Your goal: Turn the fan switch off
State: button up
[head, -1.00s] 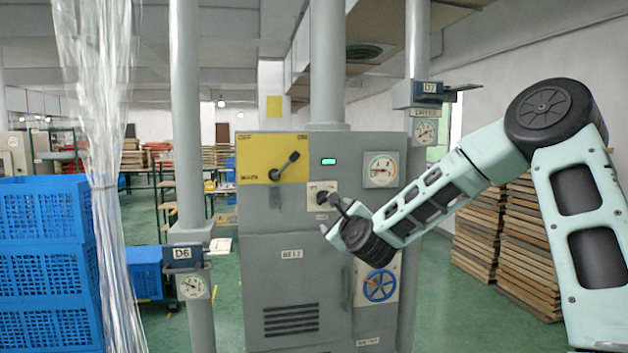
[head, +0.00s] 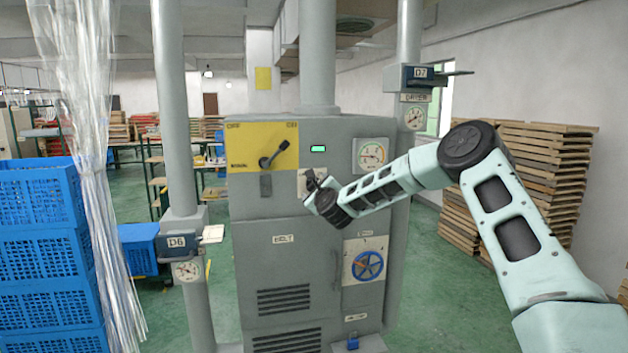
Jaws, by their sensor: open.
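A grey cabinet (head: 285,215) stands ahead. A small pale plate with a dark rotary switch (head: 311,180) is on its front, below the green light; its label is too small or hidden to read, so I cannot tell for sure that it is the fan switch. My gripper (head: 308,190) is open, right at this plate, and its wrist hides the plate's lower right part. I cannot tell whether the fingers touch the switch. A larger black lever (head: 275,155) sits on a yellow panel (head: 247,142) marked OFF and ON; it points up and right.
A green light (head: 318,148), a round gauge (head: 371,153) and a blue handwheel (head: 367,266) are on the cabinet. Pipes flank it, with boxes D6 (head: 178,242) and D7 (head: 420,73). Blue crates (head: 40,250) and a clear strip curtain (head: 90,130) are left; stacked boards (head: 540,180) are right.

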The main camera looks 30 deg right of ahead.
aim_at(314, 185)
jog(key=shift+p+x, duration=0.35)
jog(key=shift+x, duration=0.85)
jog(key=shift+c, duration=0.3)
jog(key=c, duration=0.9)
